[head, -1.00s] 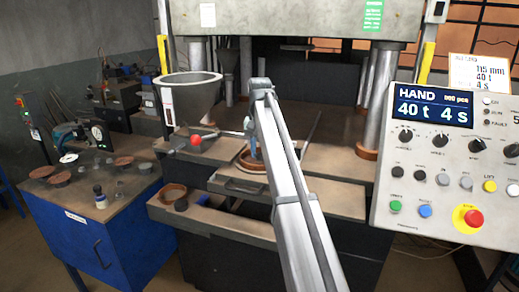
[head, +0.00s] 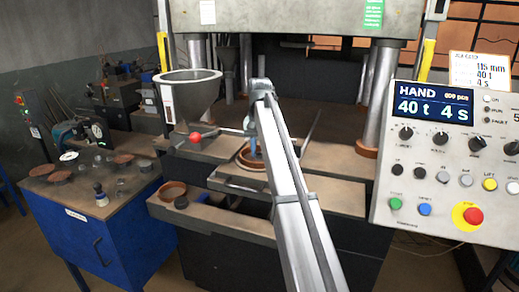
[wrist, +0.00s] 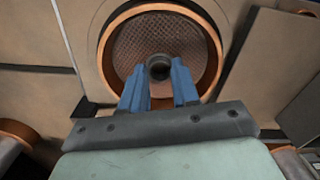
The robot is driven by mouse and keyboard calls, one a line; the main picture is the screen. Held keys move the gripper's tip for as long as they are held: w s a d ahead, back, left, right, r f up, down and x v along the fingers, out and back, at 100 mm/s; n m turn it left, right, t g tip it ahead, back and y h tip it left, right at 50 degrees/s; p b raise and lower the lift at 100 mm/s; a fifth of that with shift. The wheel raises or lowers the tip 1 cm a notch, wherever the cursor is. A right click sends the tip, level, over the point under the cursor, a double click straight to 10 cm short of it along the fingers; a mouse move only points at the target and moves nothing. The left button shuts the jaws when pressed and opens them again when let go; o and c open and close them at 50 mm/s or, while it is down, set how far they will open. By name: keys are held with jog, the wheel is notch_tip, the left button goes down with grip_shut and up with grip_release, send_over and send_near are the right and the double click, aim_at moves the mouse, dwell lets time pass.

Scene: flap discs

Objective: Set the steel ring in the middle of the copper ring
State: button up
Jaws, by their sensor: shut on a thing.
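The copper ring (wrist: 216,62) is a wide, shallow ring around a dark mesh disc (wrist: 130,45) in the wrist view. It also shows in the head view (head: 243,164), on the press's tray and partly hidden by my arm. My gripper (wrist: 159,75) has blue fingers and is shut on the steel ring (wrist: 158,66), a small dark grey ring with a hole. The steel ring appears near the middle of the copper ring, inside its rim. I cannot tell whether it touches the mesh or hangs just above it.
A hopper (head: 190,98) and a red knob (head: 195,137) stand left of my gripper. The control panel (head: 445,165) is at right, a blue cabinet (head: 95,235) at left.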

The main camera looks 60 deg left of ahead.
dwell(0.3)
jog(key=o, duration=1)
jog(key=shift+c, duration=0.2)
notch_tip(320, 180, up, 12)
